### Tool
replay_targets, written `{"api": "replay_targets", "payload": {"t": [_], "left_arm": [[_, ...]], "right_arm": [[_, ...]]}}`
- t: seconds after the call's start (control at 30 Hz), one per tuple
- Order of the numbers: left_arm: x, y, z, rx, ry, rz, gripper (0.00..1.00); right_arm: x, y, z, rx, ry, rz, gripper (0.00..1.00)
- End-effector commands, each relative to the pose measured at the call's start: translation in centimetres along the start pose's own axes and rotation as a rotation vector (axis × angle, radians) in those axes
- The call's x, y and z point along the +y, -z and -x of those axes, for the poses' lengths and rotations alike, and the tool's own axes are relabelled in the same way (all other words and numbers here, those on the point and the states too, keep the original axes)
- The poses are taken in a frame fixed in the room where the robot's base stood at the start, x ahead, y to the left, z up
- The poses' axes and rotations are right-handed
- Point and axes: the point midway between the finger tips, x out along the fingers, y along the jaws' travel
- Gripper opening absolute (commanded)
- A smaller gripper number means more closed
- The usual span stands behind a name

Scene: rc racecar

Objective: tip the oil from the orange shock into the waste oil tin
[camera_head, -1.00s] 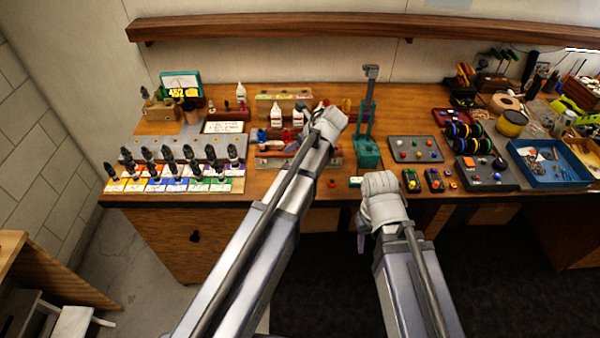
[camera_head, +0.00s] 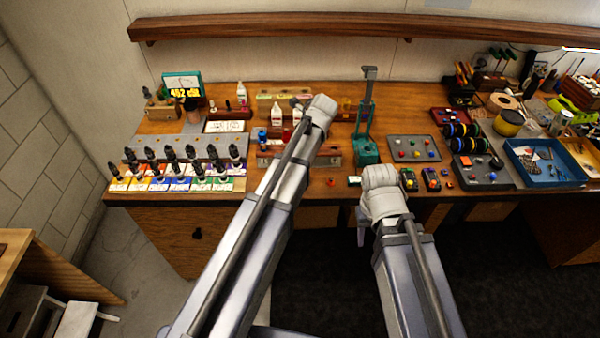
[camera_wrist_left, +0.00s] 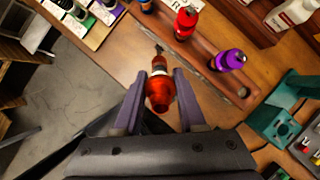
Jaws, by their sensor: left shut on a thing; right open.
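The orange shock (camera_wrist_left: 159,90) is between the two fingers of my left gripper (camera_wrist_left: 158,100) in the left wrist view. The gripper is shut on it; a thin dark rod end points away from the gripper. In the head view the left wrist covers the gripper and the shock. My right gripper (camera_head: 361,232) is low in front of the bench edge, open and empty, partly hidden by its own wrist. I cannot pick out the waste oil tin with certainty in either view.
A wooden rack (camera_wrist_left: 200,55) holds a red shock (camera_wrist_left: 185,22) and a purple shock (camera_wrist_left: 230,60). A teal stand (camera_head: 367,150) rises right of my left wrist. White bottles (camera_head: 276,116) stand behind the rack.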

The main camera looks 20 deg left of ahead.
Motion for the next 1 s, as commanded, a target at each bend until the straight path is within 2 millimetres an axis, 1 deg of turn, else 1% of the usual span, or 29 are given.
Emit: {"api": "replay_targets", "payload": {"t": [0.03,0.43,0.6,0.9,1.0], "left_arm": [[-0.1,-0.2,0.4,0.018,-0.001,0.001,0.00],[-0.1,-0.2,1.3,0.190,0.000,0.001,0.00],[-0.1,0.0,1.4,0.235,0.000,0.000,0.00],[0.0,0.1,1.4,0.242,0.001,0.000,0.00],[-0.1,-0.1,1.7,0.262,0.000,0.001,0.00]], "right_arm": [[0.1,0.0,0.6,0.000,0.000,0.000,0.50],[0.3,-0.2,2.8,0.000,0.000,0.000,0.50],[0.3,-0.2,3.1,0.000,0.000,0.000,0.50],[0.3,-0.2,3.0,0.000,0.000,0.000,0.50],[0.3,-0.2,3.4,0.000,0.000,0.000,0.50]]}}
